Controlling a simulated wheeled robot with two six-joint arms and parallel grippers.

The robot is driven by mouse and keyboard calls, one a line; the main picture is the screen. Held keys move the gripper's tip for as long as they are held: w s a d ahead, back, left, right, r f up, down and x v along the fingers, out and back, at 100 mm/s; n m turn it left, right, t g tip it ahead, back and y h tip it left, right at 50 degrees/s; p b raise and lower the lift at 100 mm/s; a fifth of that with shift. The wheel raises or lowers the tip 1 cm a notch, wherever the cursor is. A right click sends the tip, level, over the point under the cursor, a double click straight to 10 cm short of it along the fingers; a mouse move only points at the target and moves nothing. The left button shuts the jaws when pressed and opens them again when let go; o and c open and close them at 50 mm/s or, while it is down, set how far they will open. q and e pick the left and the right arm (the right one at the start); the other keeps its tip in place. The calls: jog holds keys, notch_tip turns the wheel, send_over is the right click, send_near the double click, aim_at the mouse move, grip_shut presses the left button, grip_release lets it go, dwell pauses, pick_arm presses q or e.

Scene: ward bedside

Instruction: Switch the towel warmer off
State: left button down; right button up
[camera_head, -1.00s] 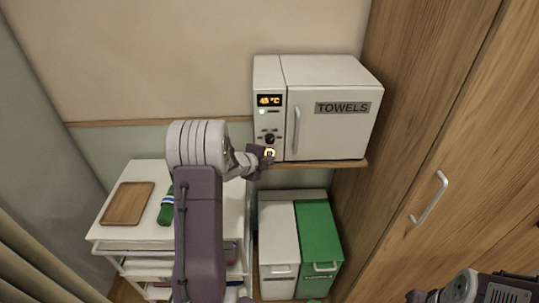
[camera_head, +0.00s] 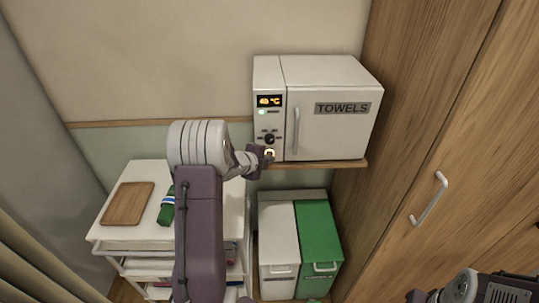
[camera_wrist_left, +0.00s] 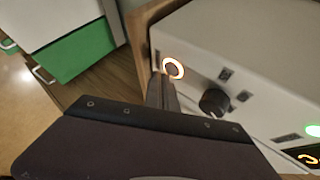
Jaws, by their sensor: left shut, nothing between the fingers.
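The white towel warmer (camera_head: 330,125) stands on a wooden shelf, its door closed and marked TOWELS. Its display (camera_head: 269,101) is lit orange and a green light (camera_head: 262,112) glows below it. A dark knob (camera_head: 269,139) sits lower on the panel. Under the knob is a round button with a lit orange ring (camera_head: 270,153); the ring also glows in the left wrist view (camera_wrist_left: 173,69). My left gripper (camera_head: 268,155) is shut and empty, its tips right by the button; I cannot tell whether they touch it. Part of my right arm shows at the bottom right; its fingertips are not clear.
A white cart (camera_head: 150,235) at the left holds a wooden tray (camera_head: 128,203) and a rolled green towel (camera_head: 166,206). A white bin (camera_head: 278,240) and a green bin (camera_head: 318,240) stand below the shelf. A wooden wardrobe (camera_head: 450,150) closes off the right.

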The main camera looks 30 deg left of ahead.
pick_arm(q)
jog(key=shift+w+a, duration=0.15)
jog(key=shift+w, duration=0.1)
jog(key=shift+w, duration=0.1)
dwell(0.3)
jog(key=shift+s+d+b, duration=0.3)
jog(key=shift+s+b, duration=0.05)
jog(key=shift+s, duration=0.2)
jog(key=s+d+b, duration=0.2)
jog(key=s, duration=0.1)
jog(key=s+d+b, duration=0.1)
jog(key=s, duration=0.1)
dwell(0.5)
